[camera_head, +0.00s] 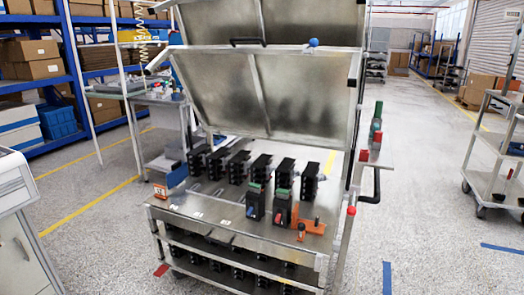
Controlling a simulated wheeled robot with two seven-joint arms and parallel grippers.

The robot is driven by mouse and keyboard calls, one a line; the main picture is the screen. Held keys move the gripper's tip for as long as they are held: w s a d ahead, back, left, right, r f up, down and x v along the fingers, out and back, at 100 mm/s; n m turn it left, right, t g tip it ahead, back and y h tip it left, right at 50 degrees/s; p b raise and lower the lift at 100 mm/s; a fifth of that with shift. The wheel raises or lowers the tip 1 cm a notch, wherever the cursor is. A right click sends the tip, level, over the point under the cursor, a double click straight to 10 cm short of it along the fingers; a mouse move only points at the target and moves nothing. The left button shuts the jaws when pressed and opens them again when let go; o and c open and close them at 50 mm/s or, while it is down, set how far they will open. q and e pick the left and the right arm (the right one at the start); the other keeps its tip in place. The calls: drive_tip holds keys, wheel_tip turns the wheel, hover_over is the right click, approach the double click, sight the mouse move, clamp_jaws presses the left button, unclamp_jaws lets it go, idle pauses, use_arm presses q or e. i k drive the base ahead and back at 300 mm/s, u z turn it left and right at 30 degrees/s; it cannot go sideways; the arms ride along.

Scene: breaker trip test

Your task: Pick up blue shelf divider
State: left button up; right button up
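I cannot tell for sure which thing is the blue shelf divider. A small blue flat piece (177,176) stands tilted at the left end of the metal test bench (190,207), beside an orange piece with a white label (160,191). Blue storage racks (75,70) stand at the far left, and a blue bin (58,121) sits on one of their lower shelves. Neither of my grippers is in view.
The bench carries several black breakers (255,200) and an orange fixture (312,226) under a raised metal lid (270,85). A white cabinet (18,215) stands at the left, a cart (492,180) at the right. Floor (430,190) between bench and cart is clear.

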sight(179, 171)
drive_tip(key=u, duration=0.8)
drive_tip(key=i, duration=1)
drive_tip(key=u, duration=0.85)
drive_tip(key=i, duration=1.45)
drive_tip(key=z, duration=0.45)
